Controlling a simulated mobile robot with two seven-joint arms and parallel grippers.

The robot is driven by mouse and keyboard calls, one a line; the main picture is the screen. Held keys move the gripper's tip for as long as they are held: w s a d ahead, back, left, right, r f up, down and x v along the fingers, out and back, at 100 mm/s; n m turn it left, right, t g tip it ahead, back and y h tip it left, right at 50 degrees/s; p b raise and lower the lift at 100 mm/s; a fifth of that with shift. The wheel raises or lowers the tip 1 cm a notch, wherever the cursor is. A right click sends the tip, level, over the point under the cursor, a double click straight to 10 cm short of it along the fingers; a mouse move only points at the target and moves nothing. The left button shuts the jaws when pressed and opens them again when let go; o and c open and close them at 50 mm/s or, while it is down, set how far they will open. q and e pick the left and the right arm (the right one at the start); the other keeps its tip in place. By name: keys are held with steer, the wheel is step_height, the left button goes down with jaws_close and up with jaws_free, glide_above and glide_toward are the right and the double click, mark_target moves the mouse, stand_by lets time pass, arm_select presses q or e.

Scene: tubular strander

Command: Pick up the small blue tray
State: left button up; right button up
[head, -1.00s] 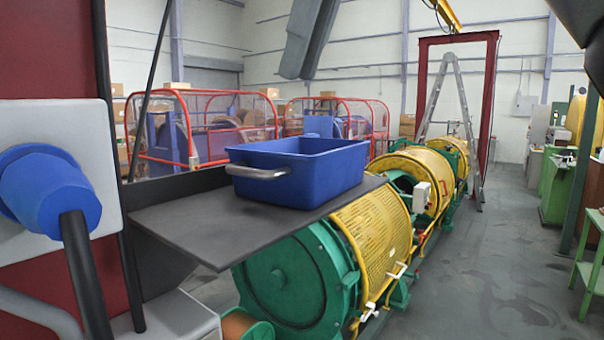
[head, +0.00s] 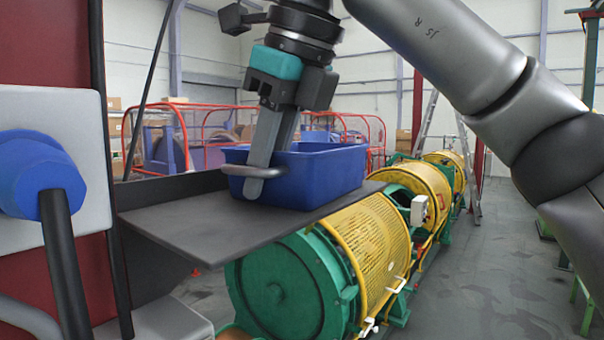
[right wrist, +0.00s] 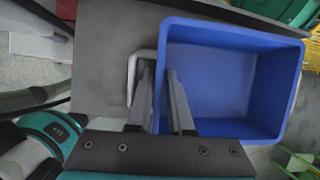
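The small blue tray (head: 325,178) stands on a dark grey shelf plate (head: 190,222), with a metal loop handle (head: 274,171) on its near left end. My right gripper (head: 258,172) points down at that end, its fingers beside the handle. In the right wrist view the tray (right wrist: 225,80) looks empty. There the fingers of my right gripper (right wrist: 160,75) straddle the tray's end wall. One is outside, by the handle (right wrist: 132,78), the other is inside. A gap shows between them, so it looks open. My left gripper is not in view.
A yellow and green strander drum (head: 300,275) lies just below and right of the plate. A grey panel with a blue plug (head: 40,175) stands close at the left. Red-railed cages (head: 195,135) stand behind. The floor at right is partly hidden by my right arm.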

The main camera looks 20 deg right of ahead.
steer(key=shift+w+f, duration=0.1)
steer(key=shift+f, duration=0.1)
jaws_close()
stand_by(1.3)
